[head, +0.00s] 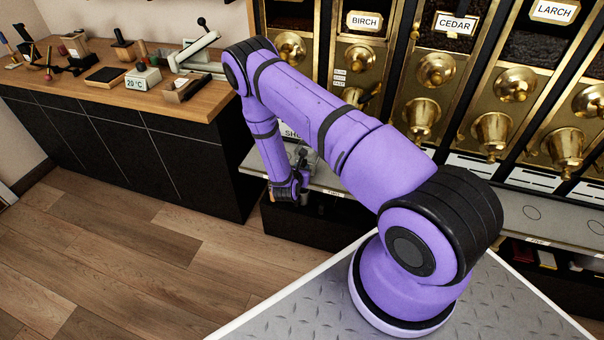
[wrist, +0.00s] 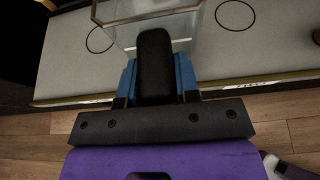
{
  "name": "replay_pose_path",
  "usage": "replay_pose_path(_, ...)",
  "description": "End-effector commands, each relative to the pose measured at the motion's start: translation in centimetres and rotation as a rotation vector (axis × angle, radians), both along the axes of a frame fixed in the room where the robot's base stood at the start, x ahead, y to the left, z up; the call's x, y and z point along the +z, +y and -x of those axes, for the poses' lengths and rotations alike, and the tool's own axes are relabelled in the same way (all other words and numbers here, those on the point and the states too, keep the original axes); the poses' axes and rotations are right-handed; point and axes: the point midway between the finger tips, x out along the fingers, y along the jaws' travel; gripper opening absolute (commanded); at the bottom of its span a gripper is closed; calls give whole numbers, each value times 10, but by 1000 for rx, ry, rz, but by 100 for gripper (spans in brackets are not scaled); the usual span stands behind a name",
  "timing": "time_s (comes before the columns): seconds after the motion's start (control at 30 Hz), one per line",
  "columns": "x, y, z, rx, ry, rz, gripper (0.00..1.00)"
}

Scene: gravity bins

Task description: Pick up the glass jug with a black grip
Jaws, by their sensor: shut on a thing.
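The glass jug shows in the wrist view as a clear, box-like vessel (wrist: 118,12) at the top middle, over the grey shelf. Its black grip (wrist: 154,60) points toward my wrist and sits between the blue fingers of my gripper (wrist: 158,80). My gripper is shut on this grip. In the head view my gripper (head: 290,190) is at the shelf's front edge, and the jug is mostly hidden behind my arm. I cannot tell whether the jug touches the shelf.
The grey shelf (wrist: 255,65) has black circles marked on it and runs below brass dispensers (head: 422,115) labelled Birch, Cedar and Larch. A wooden counter (head: 100,95) with tools and a scale-like display (head: 142,79) stands at left. The wooden floor (head: 130,240) in front is clear.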

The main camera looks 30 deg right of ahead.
Motion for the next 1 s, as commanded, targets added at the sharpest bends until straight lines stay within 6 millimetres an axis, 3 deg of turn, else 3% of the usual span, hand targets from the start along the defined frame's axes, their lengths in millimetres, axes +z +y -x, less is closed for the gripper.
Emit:
replay_pose_path(0.07,15,0,-1,0,-4,1,0)
replay_pose_path(0.6,23,-42,120,-2,4,3,0)
replay_pose_path(0.8,25,-50,143,-1,0,2,0)
replay_pose_path(1.0,26,-52,151,0,-1,1,0)
